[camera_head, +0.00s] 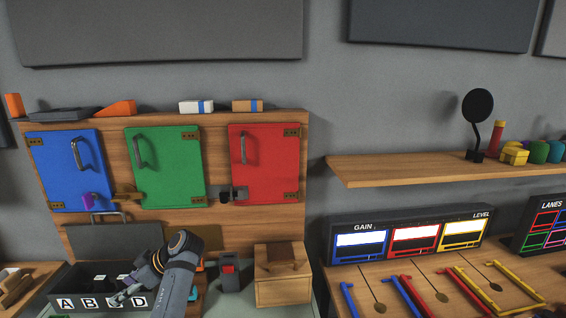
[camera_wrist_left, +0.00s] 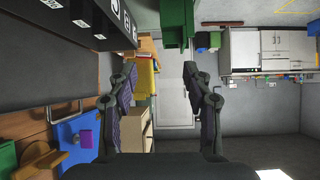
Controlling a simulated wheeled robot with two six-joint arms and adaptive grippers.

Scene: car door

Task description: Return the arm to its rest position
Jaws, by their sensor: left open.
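My left arm (camera_head: 178,275) comes in at the bottom of the head view, dark grey with an orange-ringed joint. My left gripper (camera_head: 120,297) is small there, in front of the lettered box (camera_head: 55,300) marked A, B, D. In the left wrist view its two dark fingers (camera_wrist_left: 160,82) stand apart with nothing between them. I cannot tell in the head view whether it touches the box. My right arm and gripper do not show.
A wooden panel with blue (camera_head: 65,175), green (camera_head: 168,180) and red (camera_head: 262,170) doors stands behind. A wooden box (camera_head: 283,290) and a dark device with a red part (camera_head: 229,272) are to the right. A shelf (camera_head: 440,170) and a bench with coloured levers lie further right.

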